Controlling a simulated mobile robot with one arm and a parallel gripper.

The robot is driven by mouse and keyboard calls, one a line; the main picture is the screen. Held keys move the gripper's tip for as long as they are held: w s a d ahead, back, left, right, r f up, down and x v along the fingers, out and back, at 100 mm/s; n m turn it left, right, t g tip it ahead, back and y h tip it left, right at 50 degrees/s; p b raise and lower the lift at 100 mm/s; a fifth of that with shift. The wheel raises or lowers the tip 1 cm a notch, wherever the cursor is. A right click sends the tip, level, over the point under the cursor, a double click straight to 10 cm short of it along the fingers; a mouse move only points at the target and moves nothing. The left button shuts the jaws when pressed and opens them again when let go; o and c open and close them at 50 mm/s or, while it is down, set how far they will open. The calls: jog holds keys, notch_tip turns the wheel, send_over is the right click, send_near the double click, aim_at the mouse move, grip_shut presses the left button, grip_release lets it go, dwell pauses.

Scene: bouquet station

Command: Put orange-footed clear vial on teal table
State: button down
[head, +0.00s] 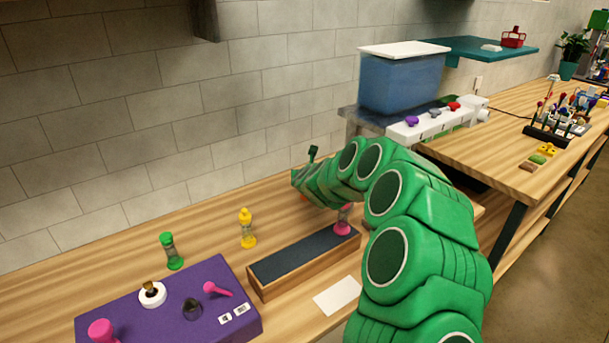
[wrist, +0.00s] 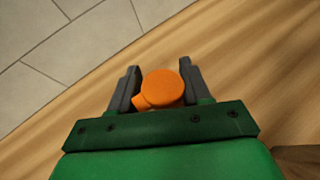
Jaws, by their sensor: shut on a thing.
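My gripper (wrist: 158,78) is shut on the orange-footed clear vial, with a grey finger on each side of it. The vial's round orange end (wrist: 165,88) faces the wrist camera; its clear part is hidden in that view. In the head view my gripper (head: 299,184) is over the wooden counter near the wall, and only a small bit of orange shows below it. The teal table (head: 470,47) is at the back right, beyond the blue tank, far from my gripper.
A pink-footed vial (head: 343,222) stands at the right end of a dark-topped wooden tray (head: 290,262). Yellow (head: 247,228) and green (head: 171,252) vials stand left. A purple panel (head: 230,318) is in front. A blue tank (head: 400,82) stands behind my arm. The teal table holds a red basket (head: 513,38) and white item.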

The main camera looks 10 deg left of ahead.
jog(key=c, duration=0.5)
grip_release()
jog(key=v, duration=1.2)
jog(key=shift+r, duration=0.15)
